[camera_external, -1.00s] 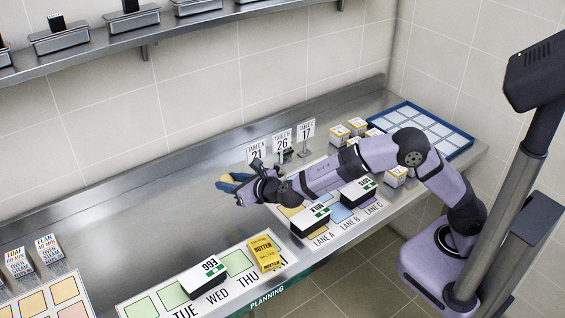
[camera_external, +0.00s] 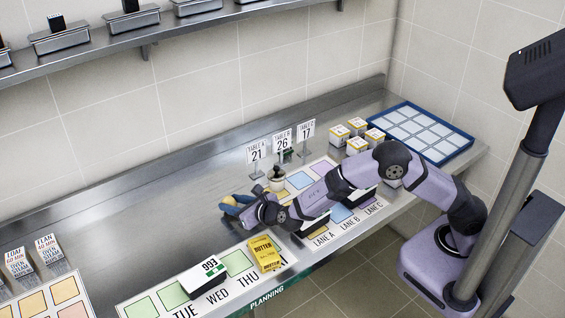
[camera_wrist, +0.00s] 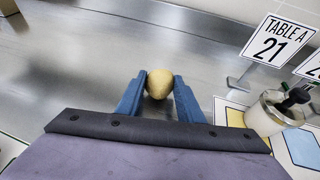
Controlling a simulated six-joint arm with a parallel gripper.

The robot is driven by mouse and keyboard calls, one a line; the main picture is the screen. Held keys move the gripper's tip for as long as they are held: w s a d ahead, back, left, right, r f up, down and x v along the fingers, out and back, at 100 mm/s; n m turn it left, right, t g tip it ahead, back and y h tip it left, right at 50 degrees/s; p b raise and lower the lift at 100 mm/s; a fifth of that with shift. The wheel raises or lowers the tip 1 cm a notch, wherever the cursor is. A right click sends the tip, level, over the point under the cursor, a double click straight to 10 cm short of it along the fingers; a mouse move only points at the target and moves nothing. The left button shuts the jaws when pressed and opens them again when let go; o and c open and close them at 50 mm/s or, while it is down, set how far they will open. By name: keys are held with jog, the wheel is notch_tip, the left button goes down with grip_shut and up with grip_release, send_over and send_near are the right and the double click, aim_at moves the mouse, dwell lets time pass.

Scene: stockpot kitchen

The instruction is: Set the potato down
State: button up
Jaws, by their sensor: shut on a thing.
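The potato (camera_wrist: 159,84) is a yellowish lump held between the two blue fingers of my gripper (camera_wrist: 159,98) in the wrist view. In the external view my gripper (camera_external: 235,205) is over the steel counter, left of the lane mat, and is shut on the potato. Only a little of the potato shows there. I cannot tell whether it touches the counter (camera_wrist: 70,65) below.
A lidded pot (camera_external: 277,181) and the Table A 21 sign (camera_external: 256,155) stand right of my gripper. The butter box (camera_external: 264,253) and the egg box (camera_external: 202,277) lie on the planning mat in front. The steel counter behind and left is clear.

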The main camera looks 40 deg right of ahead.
jog(key=shift+f, duration=0.55)
jog(key=shift+f, duration=0.2)
jog(key=o, duration=1.1)
jog(key=shift+c, duration=0.2)
jog(key=shift+r, duration=0.3)
jog(key=b+v, duration=0.2)
jog(key=v, duration=1)
jog(key=shift+f+b, duration=0.1)
jog(key=shift+b, duration=0.2)
